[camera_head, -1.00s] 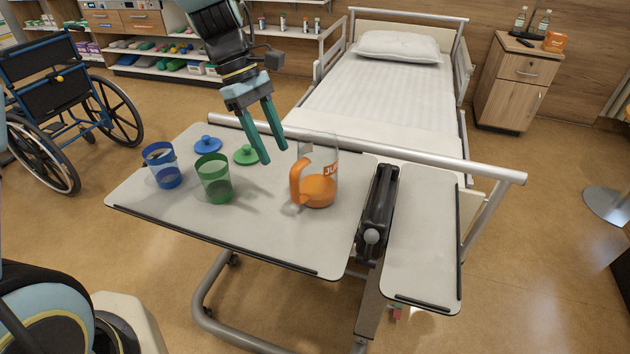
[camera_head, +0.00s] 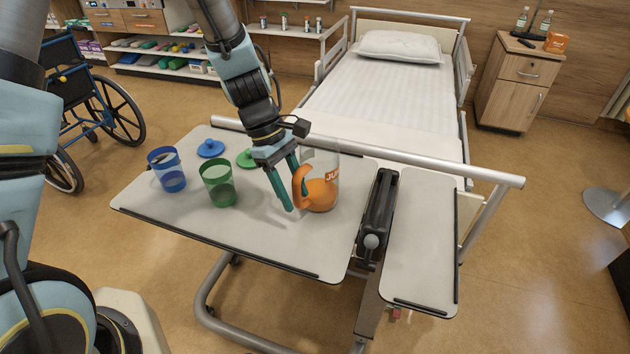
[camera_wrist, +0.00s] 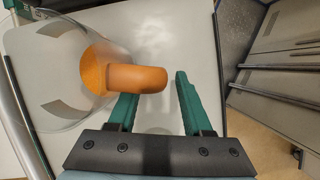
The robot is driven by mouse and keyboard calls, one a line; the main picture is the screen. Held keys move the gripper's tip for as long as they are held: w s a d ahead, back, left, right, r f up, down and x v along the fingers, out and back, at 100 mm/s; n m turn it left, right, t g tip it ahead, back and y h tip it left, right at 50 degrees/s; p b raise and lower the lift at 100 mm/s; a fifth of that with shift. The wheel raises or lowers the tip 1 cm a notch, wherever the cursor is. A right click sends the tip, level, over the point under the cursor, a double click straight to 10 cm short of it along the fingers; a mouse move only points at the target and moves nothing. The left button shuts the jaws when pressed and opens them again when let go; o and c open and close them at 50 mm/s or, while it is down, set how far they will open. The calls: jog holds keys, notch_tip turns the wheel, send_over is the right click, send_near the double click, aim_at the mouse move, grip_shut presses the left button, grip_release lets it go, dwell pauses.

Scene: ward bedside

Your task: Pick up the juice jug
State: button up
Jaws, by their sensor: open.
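The juice jug (camera_head: 321,194) stands upright on the overbed table (camera_head: 255,238). It is clear with an orange lower part, an orange handle and a "JU" label. My gripper (camera_head: 298,204) is open, low over the table at the jug's left, by the handle. In the wrist view the jug (camera_wrist: 55,72) lies at the left, and its orange handle (camera_wrist: 138,78) reaches toward the space between my two green fingertips (camera_wrist: 157,84). The left finger is partly hidden under the handle. I cannot tell whether the fingers touch it.
A green cup (camera_head: 218,185) and a blue cup (camera_head: 168,170) stand left of my gripper. A blue lid (camera_head: 210,148) and a green lid (camera_head: 247,158) lie behind them. The bed's rail (camera_head: 420,162) runs behind the jug. The table's front is clear.

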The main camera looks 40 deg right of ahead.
jog(key=shift+c, duration=0.2)
grip_shut()
dwell(1.1)
